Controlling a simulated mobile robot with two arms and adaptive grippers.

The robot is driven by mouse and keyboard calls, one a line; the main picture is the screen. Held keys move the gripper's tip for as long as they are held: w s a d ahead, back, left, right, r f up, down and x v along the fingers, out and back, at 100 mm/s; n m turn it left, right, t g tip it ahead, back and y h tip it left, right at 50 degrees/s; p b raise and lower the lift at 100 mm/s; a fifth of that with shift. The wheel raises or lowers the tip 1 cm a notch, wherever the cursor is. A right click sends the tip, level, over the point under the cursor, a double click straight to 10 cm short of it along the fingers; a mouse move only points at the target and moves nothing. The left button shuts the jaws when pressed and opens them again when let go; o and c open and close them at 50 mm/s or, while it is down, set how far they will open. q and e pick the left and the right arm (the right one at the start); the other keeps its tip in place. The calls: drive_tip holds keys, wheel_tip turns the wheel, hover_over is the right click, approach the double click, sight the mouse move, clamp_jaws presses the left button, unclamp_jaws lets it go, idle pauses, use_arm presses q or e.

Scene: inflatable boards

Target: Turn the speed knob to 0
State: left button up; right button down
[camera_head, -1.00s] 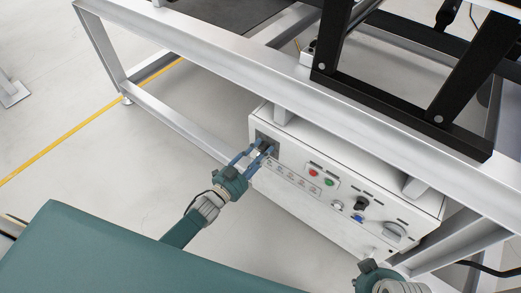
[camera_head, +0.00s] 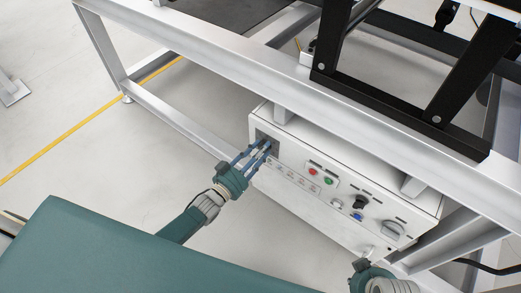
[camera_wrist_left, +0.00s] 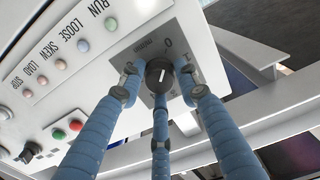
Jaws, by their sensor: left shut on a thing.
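The speed knob (camera_wrist_left: 155,72) is a round black knob with a white pointer line, on a grey square plate (camera_wrist_left: 185,35) at the left end of the white control box.
The control box (camera_head: 330,215) has red (camera_head: 313,172) and green buttons, another black knob (camera_head: 361,202), a blue control (camera_head: 357,218) and a grey handle (camera_head: 393,229). A row of labelled lamps (camera_wrist_left: 60,64) lies beside the plate. A metal frame beam (camera_head: 220,58) runs above the box.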

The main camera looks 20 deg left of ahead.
use_arm(q)
drive_tip(key=shift+f, duration=0.1)
drive_tip(key=o, duration=1.2)
drive_tip(key=shift+s, duration=0.1)
drive_tip(key=v, duration=1.2)
